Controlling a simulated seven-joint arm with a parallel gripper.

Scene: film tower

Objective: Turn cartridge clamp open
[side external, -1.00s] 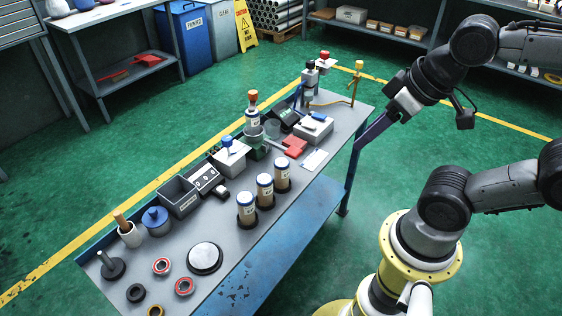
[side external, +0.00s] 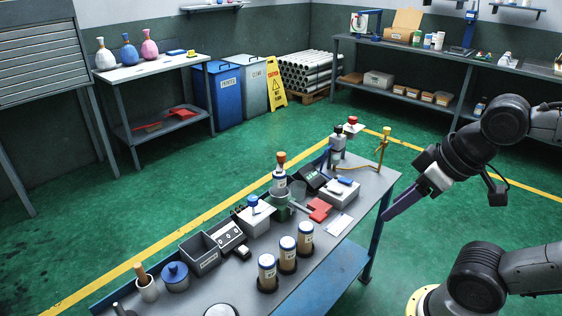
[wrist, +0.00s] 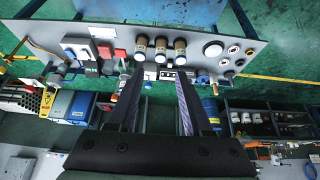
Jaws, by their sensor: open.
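A cartridge (side external: 279,180) with an orange cap stands upright in a green holder (side external: 283,207) on the bench. A flat red piece (side external: 319,209) lies beside the holder and may be the clamp's handle; I cannot tell whether the clamp is open or shut. The red piece also shows in the wrist view (wrist: 104,49). My gripper (side external: 400,207) is off the right end of the bench, apart from everything. Its two long fingers are spread and empty in the wrist view (wrist: 161,78).
Three blue-capped jars (side external: 287,254) stand along the bench's near edge. A thin yellow stand (side external: 383,152) rises at the right end.

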